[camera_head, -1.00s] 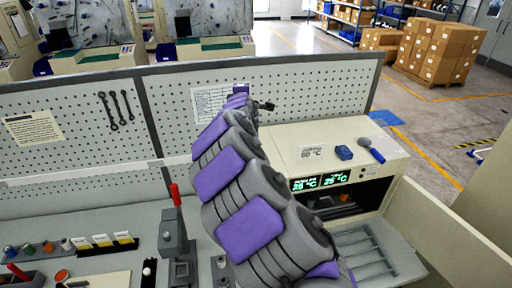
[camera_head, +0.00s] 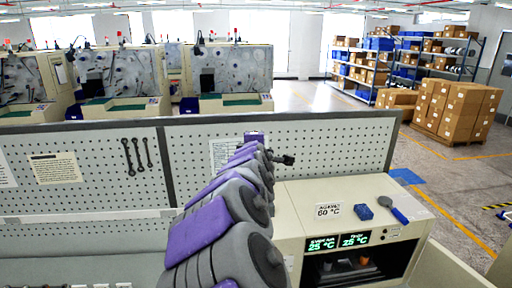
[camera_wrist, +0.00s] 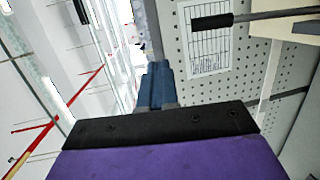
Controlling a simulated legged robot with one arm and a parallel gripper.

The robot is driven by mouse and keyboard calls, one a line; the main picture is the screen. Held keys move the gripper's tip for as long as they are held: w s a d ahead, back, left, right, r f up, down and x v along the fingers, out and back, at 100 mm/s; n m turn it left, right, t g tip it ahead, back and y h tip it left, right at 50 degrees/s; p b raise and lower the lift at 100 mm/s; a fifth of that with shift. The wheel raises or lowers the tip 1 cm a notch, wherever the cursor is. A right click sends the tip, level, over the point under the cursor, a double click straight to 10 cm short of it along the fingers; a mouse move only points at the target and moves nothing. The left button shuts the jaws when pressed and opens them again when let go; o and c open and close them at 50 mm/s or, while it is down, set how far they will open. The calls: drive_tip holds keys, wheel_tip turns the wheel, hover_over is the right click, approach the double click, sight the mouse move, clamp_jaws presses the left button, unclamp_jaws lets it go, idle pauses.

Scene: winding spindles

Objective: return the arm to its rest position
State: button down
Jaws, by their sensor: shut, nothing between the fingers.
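My grey and purple arm rises from the bottom middle of the head view and reaches up to the pegboard (camera_head: 330,140). In the wrist view my gripper (camera_wrist: 158,72) shows blue-grey fingers close together, shut, with nothing held. A printed sheet (camera_wrist: 208,40) on the pegboard is to the right of the fingers there.
A cream oven (camera_head: 300,210) with green displays stands right of my arm. Wrenches (camera_head: 137,154) hang at left. Boxes (camera_head: 455,110) and shelves stand behind, with open floor before them.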

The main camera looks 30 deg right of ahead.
drive_tip(key=shift+d, duration=0.25)
drive_tip(key=shift+s, duration=0.15)
drive_tip(key=shift+a, duration=0.15)
drive_tip(key=s+a+f+m+g+y+b, duration=0.25)
drive_tip(key=s+f+m+g+b, duration=0.2)
drive_tip(key=s+f, duration=0.65)
drive_tip(key=s+a+f+m+g+y+b, duration=0.1)
drive_tip(key=s+a+f+m+g+b, duration=0.25)
drive_tip(key=s+f+b, duration=0.75)
drive_tip(key=s+a+f+m+g+y+b, duration=0.2)
drive_tip(key=s+a+f+g, duration=0.2)
drive_tip(key=s+f, duration=0.6)
drive_tip(key=s+a+f+m+g+y+b, duration=0.2)
drive_tip(key=s+a+f+g, duration=0.2)
drive_tip(key=s+a+f, duration=0.4)
drive_tip(key=s+f, duration=0.2)
drive_tip(key=s, duration=0.4)
drive_tip(key=shift+s+f+m, duration=0.3)
drive_tip(key=shift+s+f, duration=0.05)
